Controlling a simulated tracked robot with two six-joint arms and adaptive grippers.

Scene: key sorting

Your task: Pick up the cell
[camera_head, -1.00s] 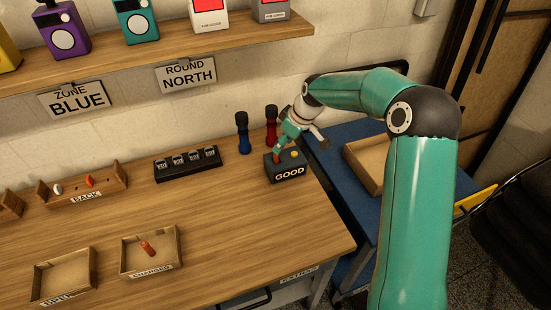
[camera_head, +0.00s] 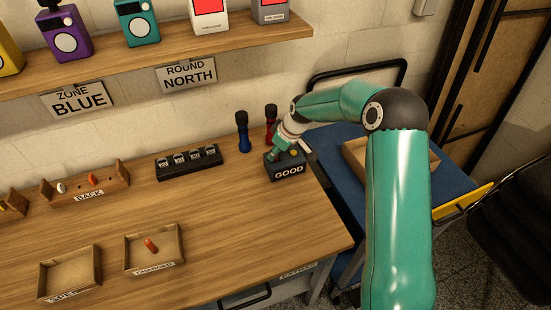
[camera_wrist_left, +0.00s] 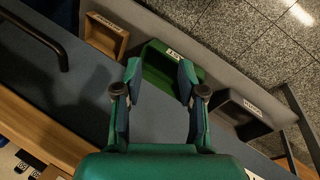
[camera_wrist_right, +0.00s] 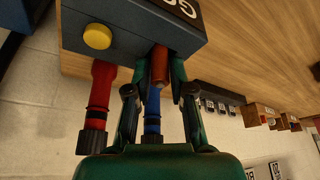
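The copper-orange cell (camera_wrist_right: 159,66) shows in the right wrist view, standing at the black tester box marked GOOD (camera_head: 287,169). My right gripper (camera_head: 276,154) is at the top left of that box. In the right wrist view its fingers (camera_wrist_right: 160,75) are partly closed, one on each side of the cell, and appear to touch it. The cell's far end is hidden against the box. In the head view the gripper covers the cell. My left gripper (camera_wrist_left: 158,85) is open and empty over the blue cart top, out of the head view.
A blue flashlight (camera_head: 243,132) and a red flashlight (camera_head: 270,122) stand behind the tester. A yellow button (camera_wrist_right: 97,36) is on its top. A tray (camera_head: 154,250) holds another orange cell (camera_head: 150,245); the tray beside it (camera_head: 68,273) is empty. The middle of the bench is clear.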

